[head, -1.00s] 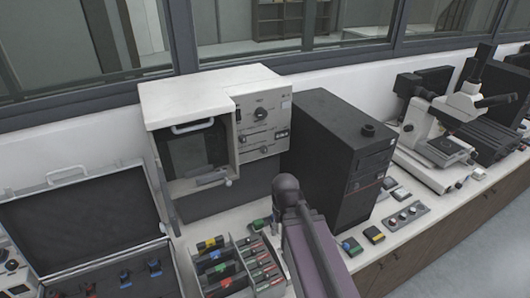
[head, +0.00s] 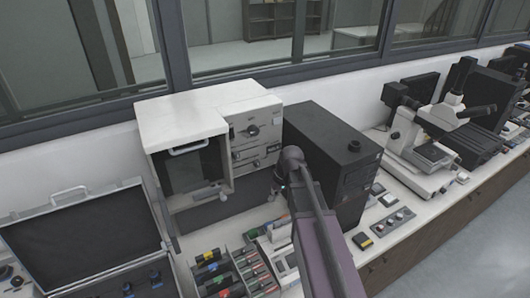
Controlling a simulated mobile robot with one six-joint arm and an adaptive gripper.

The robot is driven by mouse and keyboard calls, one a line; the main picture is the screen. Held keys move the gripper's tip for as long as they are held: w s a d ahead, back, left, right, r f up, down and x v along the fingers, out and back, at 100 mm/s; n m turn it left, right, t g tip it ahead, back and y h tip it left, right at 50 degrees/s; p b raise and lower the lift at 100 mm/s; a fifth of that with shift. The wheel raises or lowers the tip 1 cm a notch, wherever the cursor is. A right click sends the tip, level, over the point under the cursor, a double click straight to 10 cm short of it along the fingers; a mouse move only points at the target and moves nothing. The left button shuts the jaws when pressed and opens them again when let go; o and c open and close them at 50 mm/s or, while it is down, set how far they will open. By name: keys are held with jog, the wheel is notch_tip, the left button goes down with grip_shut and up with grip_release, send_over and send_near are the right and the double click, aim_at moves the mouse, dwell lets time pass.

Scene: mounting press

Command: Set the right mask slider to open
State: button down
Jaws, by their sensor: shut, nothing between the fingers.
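The white mounting press (head: 205,108) stands at the back against the wall. Its control panel (head: 240,128) faces me, with a dark round knob above and small slider-like controls lower down. The right one (head: 272,148) sits near the panel's lower right; its setting is too small to read. My arm reaches up from the bottom to just right of the press. My gripper (head: 279,183) is a small shape below the panel's right side, apart from the controls and partly hidden by my arm. It is shut and holds nothing.
A black computer tower (head: 335,150) stands close right of the press and my arm. A rack of coloured items (head: 235,270) lies in front. An open case (head: 85,240) is at left, and a microscope (head: 430,140) at right.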

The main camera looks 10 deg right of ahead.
aim_at(256, 163)
jog(key=w+d+r+n+t+y+p, duration=0.2)
jog(key=w+d+r+p, duration=0.4)
jog(key=w+r, duration=0.6)
jog(key=shift+w+d+y+p, duration=0.2)
jog(key=shift+w+y+p, duration=0.6)
jog(key=shift+p, duration=0.1)
jog(key=b+x, duration=0.8)
jog(key=x, duration=0.2)
